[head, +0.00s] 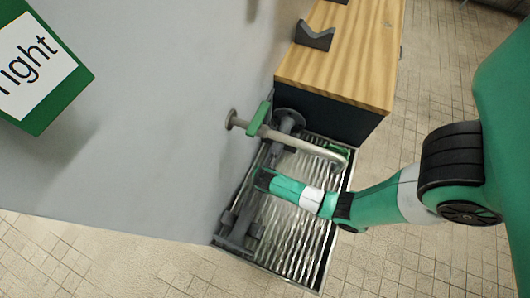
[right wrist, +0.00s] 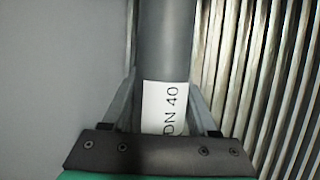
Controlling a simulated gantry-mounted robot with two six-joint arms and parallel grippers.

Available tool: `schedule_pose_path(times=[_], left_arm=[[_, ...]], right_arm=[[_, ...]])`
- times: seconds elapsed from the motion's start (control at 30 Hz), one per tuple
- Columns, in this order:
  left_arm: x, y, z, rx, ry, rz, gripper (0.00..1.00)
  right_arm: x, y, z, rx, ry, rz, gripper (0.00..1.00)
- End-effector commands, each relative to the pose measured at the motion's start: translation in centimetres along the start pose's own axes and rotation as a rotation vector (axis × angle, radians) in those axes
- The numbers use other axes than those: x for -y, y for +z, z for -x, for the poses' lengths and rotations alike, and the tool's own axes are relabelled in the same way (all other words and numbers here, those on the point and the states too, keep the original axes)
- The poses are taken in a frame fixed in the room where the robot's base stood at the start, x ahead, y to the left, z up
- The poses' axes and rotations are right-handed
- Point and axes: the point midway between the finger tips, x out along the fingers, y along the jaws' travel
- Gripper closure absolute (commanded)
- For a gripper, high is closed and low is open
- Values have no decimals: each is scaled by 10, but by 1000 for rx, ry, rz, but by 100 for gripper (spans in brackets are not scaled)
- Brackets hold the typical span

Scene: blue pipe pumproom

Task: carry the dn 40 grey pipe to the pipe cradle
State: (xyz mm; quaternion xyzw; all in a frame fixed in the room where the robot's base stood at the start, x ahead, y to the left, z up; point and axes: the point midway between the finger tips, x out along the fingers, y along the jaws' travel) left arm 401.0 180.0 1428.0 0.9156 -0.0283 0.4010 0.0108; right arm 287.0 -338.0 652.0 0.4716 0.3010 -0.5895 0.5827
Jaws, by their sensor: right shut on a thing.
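The grey pipe (right wrist: 165,45) fills the middle of the right wrist view, with a white "DN 40" label on it. My right gripper (right wrist: 165,115) is shut on it, a finger on either side, near the label. In the head view the pipe (head: 241,222) runs along the grey wall above a ribbed metal tray, and my right gripper (head: 263,179) covers part of it. I cannot tell if the pipe touches the tray. A dark V-shaped block, the pipe cradle (head: 314,38), stands empty on the wooden bench top. My left gripper is not in view.
The ribbed metal tray (head: 290,218) lies below my right arm. A pale pipe with green parts (head: 305,146) sticks out between my gripper and the wooden bench (head: 345,65). The grey wall (head: 150,130) is close on the left. A green-edged sign (head: 35,65) hangs upper left.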

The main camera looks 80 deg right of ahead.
Motion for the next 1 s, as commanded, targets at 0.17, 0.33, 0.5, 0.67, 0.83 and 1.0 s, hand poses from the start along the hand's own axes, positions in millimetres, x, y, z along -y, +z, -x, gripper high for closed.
schedule_pose_path(times=[0.17, 0.33, 0.5, 0.67, 0.83, 1.0], left_arm=[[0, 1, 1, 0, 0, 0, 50], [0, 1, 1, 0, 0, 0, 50], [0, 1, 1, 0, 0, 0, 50], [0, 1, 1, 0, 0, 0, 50], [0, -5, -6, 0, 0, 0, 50], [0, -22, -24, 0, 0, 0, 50]], right_arm=[[-1, -1, -3, 1, 3, -1, 100], [1, -2, -4, 0, 0, 0, 24], [1, -2, -4, 0, 0, 0, 11], [1, -2, -4, 0, 0, 0, 11], [-1, 1, 10, 0, 1, 1, 11], [-2, 3, 51, 0, 3, 3, 11]])
